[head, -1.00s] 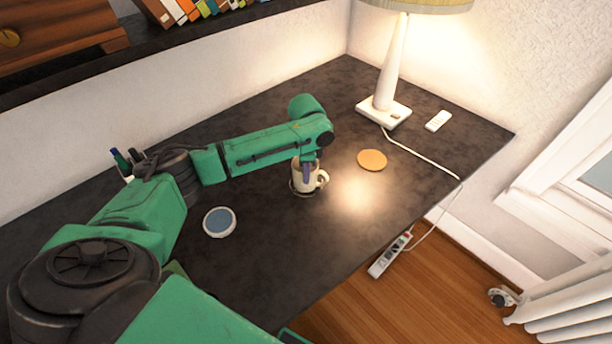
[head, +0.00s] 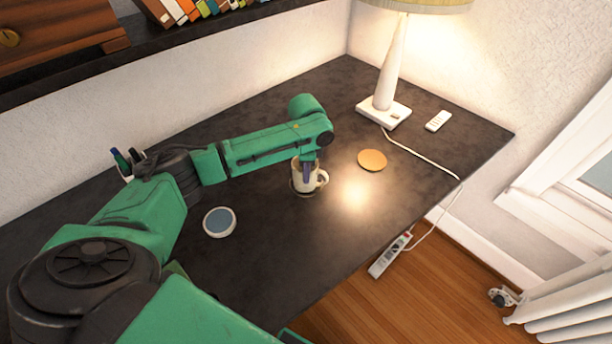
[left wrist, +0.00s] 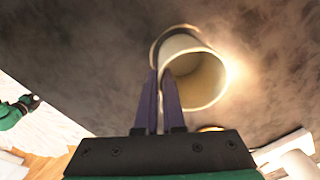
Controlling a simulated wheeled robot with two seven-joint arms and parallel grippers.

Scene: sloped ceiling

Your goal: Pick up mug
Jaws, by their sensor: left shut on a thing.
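The cream mug (head: 298,175) stands upright on the dark desk, at or just above a thin dark-rimmed round piece (head: 294,191) under it. Its handle points right. My left gripper (head: 307,173) comes down from above and is shut on the mug's wall. In the left wrist view the two purple fingers (left wrist: 160,100) pinch the rim of the mug (left wrist: 197,75), whose open mouth faces the camera. Whether the mug's base touches the desk I cannot tell. My right gripper does not show.
An orange round coaster (head: 372,160) lies right of the mug, and a blue-grey round dish (head: 219,222) lies left. A lamp (head: 388,85) with a cord and a white remote (head: 438,121) stand at the back right. A pen holder (head: 127,172) is at the left.

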